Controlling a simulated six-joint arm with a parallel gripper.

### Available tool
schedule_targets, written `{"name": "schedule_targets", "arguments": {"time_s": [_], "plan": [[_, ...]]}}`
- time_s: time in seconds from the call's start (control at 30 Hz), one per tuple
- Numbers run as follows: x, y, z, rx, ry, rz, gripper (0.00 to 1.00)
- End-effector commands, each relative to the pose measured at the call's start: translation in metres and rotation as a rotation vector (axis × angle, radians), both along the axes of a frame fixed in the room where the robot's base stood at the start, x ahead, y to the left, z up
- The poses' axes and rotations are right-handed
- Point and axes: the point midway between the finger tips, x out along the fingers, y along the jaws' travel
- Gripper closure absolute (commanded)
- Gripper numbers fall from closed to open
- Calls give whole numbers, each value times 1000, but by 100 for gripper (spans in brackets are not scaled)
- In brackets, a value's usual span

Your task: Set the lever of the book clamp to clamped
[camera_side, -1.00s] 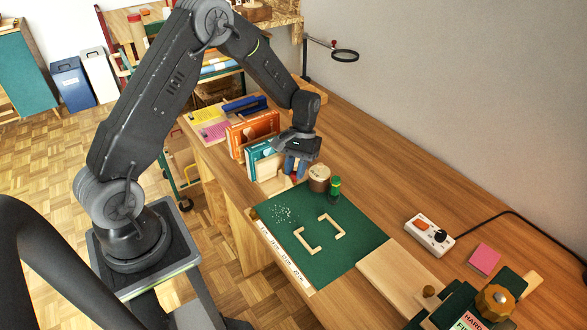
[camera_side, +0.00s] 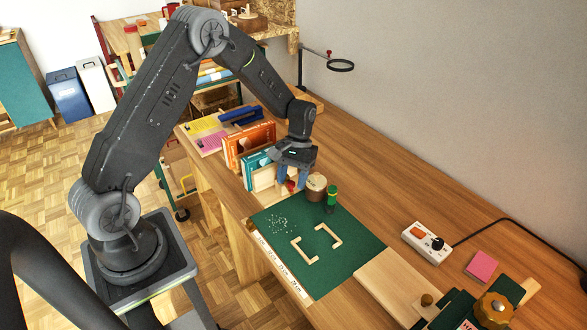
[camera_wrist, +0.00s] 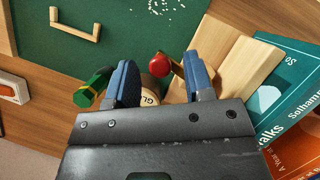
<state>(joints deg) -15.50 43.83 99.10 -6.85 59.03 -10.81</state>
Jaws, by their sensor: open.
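The book clamp's pale wooden block (camera_side: 263,180) stands at the near end of the row of books; it also shows in the wrist view (camera_wrist: 235,65). Its lever ends in a red round knob (camera_wrist: 160,65), on a short brass-coloured arm (camera_wrist: 178,68) beside the wood. The knob shows small in the side view (camera_side: 291,186). My gripper (camera_wrist: 160,76) is open, its two blue fingers on either side of the knob in the wrist view. The right finger overlaps the wood in view. I cannot tell whether either finger touches the knob or lever.
Teal and orange books (camera_side: 250,145) stand behind the block. A green mat (camera_side: 345,265) with two wooden brackets lies in front. The bench along the wall is mostly clear.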

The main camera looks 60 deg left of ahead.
Motion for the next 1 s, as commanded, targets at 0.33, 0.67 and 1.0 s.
{"name": "schedule_targets", "arguments": {"time_s": [0.33,0.67,1.0], "plan": [[20,12,53,2,-7,1,52],[40,24,111,2,-4,1,52],[45,27,127,1,-1,0,52]]}}
